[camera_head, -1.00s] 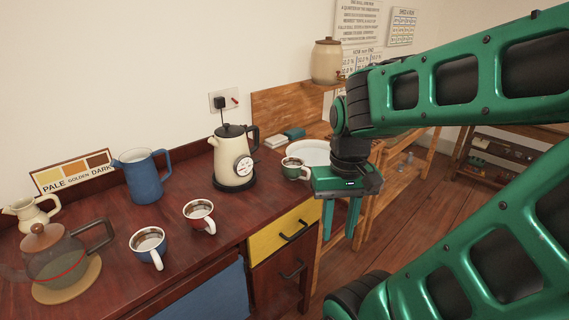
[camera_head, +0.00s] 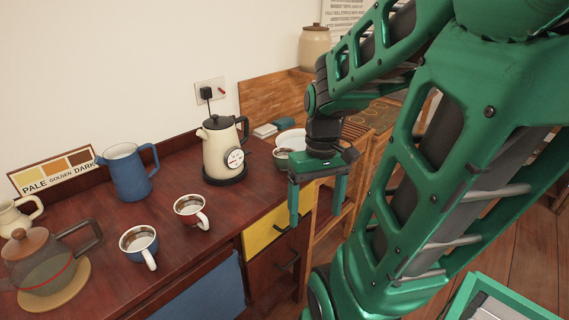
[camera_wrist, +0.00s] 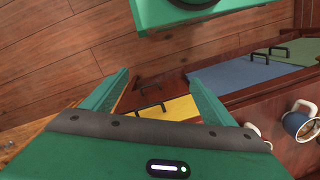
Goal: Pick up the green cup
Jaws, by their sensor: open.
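The green cup (camera_head: 281,156) stands on the dark red counter near its right end, just right of the kettle. My gripper hides its right side in the head view. It does not show clearly in the wrist view. My gripper (camera_head: 316,214) is open and empty, fingers pointing down, in front of the counter's edge and to the right of the cup. In the wrist view my gripper (camera_wrist: 158,78) has its two green fingers spread apart with nothing between them.
A cream kettle (camera_head: 222,150) stands left of the green cup. A red cup (camera_head: 191,210), a blue cup (camera_head: 139,246), a blue pitcher (camera_head: 128,172) and a glass teapot (camera_head: 42,262) stand farther left. A yellow drawer (camera_head: 262,232) is below the counter.

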